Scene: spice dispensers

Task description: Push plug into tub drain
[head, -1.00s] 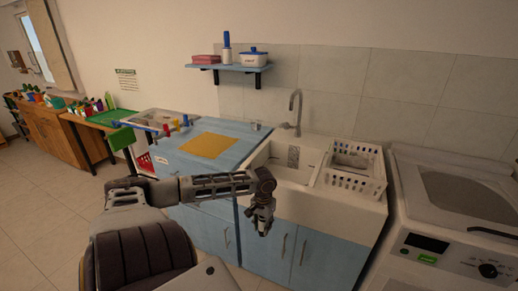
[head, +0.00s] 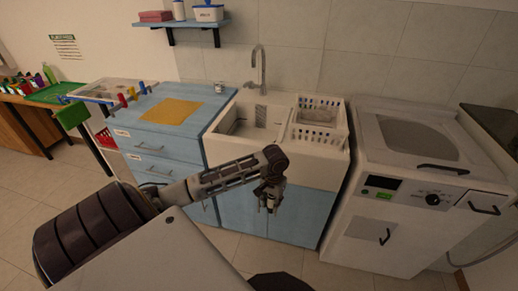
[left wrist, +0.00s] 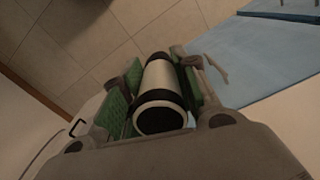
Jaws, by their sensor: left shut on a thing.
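The white sink tub (head: 222,146) is set in a blue cabinet, with a grey tap (head: 259,70) behind it. Its drain cannot be made out. My left gripper (head: 268,196) is in front of the tub's front wall, pointing down, outside the basin. In the left wrist view the green-padded fingers of my left gripper (left wrist: 160,92) are shut on a pale cylinder (left wrist: 160,78) with dark bands and a dark round end. I cannot tell whether this is the plug. No other plug shows. My right gripper is out of view.
A white basket (head: 318,134) sits on the tub's right side. A yellow cloth (head: 171,112) lies on the blue counter to the left. A white washing machine (head: 420,180) stands at the right. A blue shelf (head: 180,23) hangs above. The tiled floor in front is clear.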

